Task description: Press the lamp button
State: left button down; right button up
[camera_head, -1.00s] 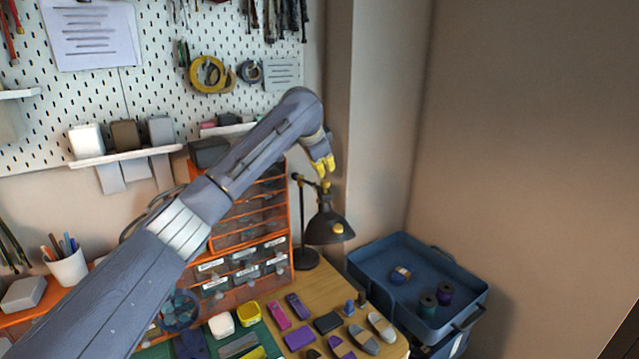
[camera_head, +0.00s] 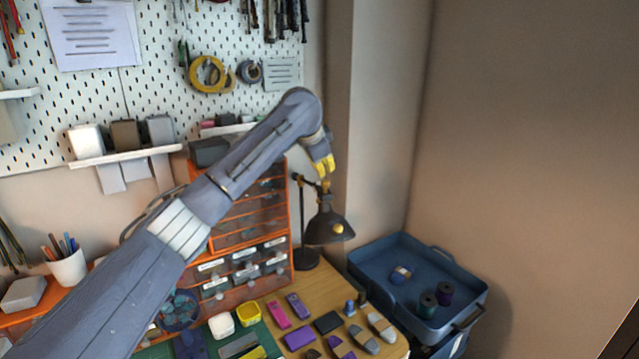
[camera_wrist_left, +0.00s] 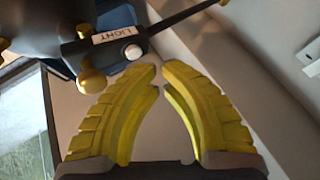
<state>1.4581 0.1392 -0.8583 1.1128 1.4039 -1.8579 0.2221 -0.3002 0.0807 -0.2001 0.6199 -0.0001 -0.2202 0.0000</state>
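The black desk lamp (camera_head: 326,227) stands beside the orange drawer unit at the back of the bench. In the left wrist view, a dark block on the lamp carries a "LIGHT" label (camera_wrist_left: 113,35) and a round white button (camera_wrist_left: 133,53). My left gripper (camera_head: 326,172) is just above the lamp, pointing down. In the wrist view my left gripper (camera_wrist_left: 160,67) has its yellow fingertips almost together with nothing between them. The tips are close to the button, which shows just beyond and left of them. I cannot tell whether they touch it. My right gripper is not in view.
An orange drawer unit (camera_head: 250,205) stands left of the lamp. A blue tray (camera_head: 375,262) with spools is to the right. Several small items cover the wooden bench top (camera_head: 277,299). A pegboard (camera_head: 150,40) and wall corner lie behind.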

pick_arm(q)
jog(key=shift+f, duration=0.8)
dwell(0.8)
jog(key=shift+r, duration=0.85)
jog(key=shift+r, duration=0.1)
jog(key=shift+r, duration=2.4)
